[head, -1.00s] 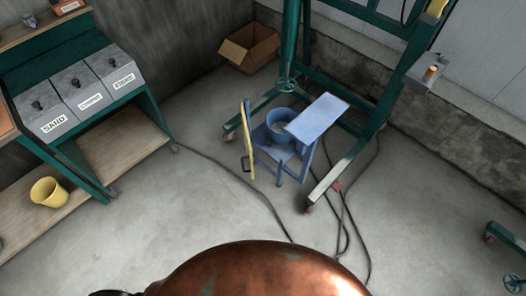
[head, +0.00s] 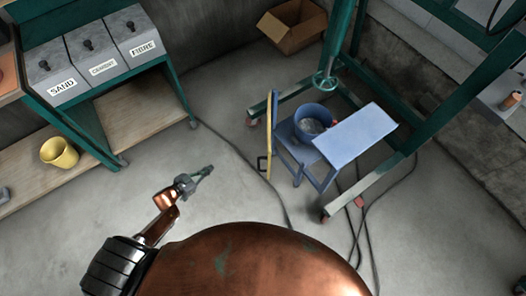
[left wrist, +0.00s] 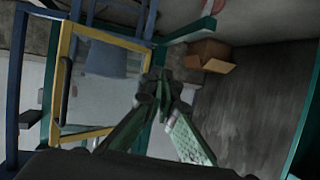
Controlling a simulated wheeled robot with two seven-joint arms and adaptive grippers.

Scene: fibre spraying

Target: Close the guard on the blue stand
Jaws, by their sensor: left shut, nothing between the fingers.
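The blue stand (head: 319,172) is on the floor right of centre in the head view, with a blue bucket (head: 312,118) and a flat blue top panel (head: 355,137). Its yellow-framed guard (head: 271,140) stands upright at the stand's left side, seen nearly edge-on, with a dark handle (head: 262,164) low on it. In the left wrist view the guard's yellow frame (left wrist: 60,72) shows at the left beside blue posts (left wrist: 13,90). My left gripper (head: 208,170) is shut and empty, left of the guard and apart from it. It also shows in the left wrist view (left wrist: 160,85). My right gripper is out of view.
A green frame on casters (head: 350,195) surrounds the stand. Cables (head: 248,165) lie on the floor. A bench with labelled bins (head: 94,66) and a yellow bucket (head: 59,153) is at the left. A cardboard box (head: 293,27) lies behind.

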